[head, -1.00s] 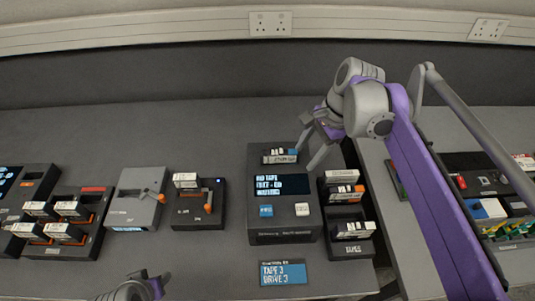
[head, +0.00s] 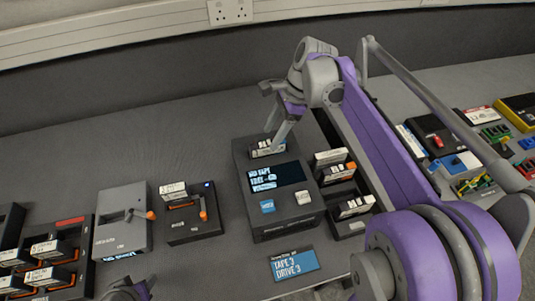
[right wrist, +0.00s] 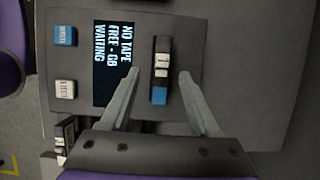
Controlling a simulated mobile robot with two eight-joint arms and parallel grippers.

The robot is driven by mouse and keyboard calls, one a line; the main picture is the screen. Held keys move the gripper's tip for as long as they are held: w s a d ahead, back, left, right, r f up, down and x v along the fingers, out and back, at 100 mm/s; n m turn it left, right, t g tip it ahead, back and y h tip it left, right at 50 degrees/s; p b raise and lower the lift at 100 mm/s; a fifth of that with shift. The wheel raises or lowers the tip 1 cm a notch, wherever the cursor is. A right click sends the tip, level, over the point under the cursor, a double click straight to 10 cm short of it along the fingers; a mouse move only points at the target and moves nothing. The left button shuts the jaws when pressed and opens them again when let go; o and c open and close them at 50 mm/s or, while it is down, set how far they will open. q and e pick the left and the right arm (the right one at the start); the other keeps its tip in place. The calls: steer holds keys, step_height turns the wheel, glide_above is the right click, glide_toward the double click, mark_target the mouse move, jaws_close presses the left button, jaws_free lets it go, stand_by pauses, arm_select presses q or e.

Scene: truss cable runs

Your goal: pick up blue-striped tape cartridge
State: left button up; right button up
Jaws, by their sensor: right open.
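The blue-striped tape cartridge (right wrist: 160,92) is a narrow dark block with white labels and a blue end. It sits at the back of the tape drive's (right wrist: 245,35) top, beyond the screen, and is partly hidden in the head view (head: 262,152). My right gripper (right wrist: 159,73) is open, with one finger on each side of the cartridge and a visible gap to each. It also shows above the cartridge in the head view (head: 275,138). My left gripper (head: 132,292) is only partly seen at the bottom edge; its jaws are unclear.
A rack of tapes (head: 348,228) stands right of the drive. The drive's screen (head: 277,177) reads "NO TAPE". A task card (head: 294,264) reads "TAPE 3 DRIVE 3". A grey lever box (head: 122,222) and a black lever unit (head: 190,225) stand to the left.

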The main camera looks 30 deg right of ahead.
mark_target(270, 141)
steer(key=x, duration=0.5)
steer(key=shift+d+f, duration=0.2)
steer(key=shift+d, duration=0.05)
steer(key=shift+c, duration=0.3)
jaws_close()
